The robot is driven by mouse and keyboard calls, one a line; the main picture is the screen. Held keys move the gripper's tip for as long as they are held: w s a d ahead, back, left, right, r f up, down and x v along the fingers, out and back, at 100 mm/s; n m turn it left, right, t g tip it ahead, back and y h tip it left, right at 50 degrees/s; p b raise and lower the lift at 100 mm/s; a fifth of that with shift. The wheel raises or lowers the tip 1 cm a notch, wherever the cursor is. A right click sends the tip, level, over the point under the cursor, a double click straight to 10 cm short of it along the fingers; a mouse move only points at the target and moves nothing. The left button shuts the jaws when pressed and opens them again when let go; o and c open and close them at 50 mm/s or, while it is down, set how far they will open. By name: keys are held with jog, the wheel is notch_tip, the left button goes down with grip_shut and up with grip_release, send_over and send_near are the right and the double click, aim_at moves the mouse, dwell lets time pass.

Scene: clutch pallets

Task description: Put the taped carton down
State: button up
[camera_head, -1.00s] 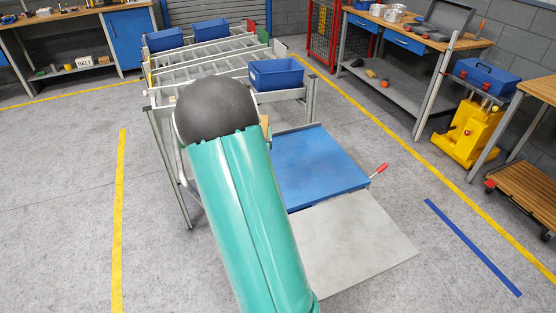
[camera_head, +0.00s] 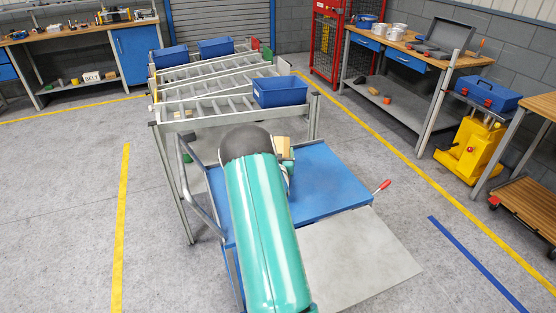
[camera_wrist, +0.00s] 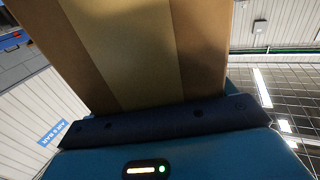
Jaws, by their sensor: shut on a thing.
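The taped carton (camera_wrist: 145,55) fills the upper middle of the wrist view, brown with a paler tape strip down its face. My gripper (camera_wrist: 165,122) shows below it as a dark bar across a blue body and is shut on the carton. In the head view a small tan part of the carton (camera_head: 283,146) shows just past the dark end of my arm. It is over the far left part of the blue platform top (camera_head: 325,180). My arm hides most of the carton and gripper there. I cannot tell whether the carton touches the platform.
A roller rack (camera_head: 200,95) stands behind the platform, with a blue bin (camera_head: 279,91) at its near right end. A grey plate (camera_head: 350,260) lies in front of the platform, and a red-tipped lever (camera_head: 382,186) sticks out at its right. The platform's middle and right are bare.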

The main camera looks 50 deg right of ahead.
jog(key=shift+f, duration=1.25)
jog(key=shift+f, duration=0.15)
jog(key=o, duration=1.7)
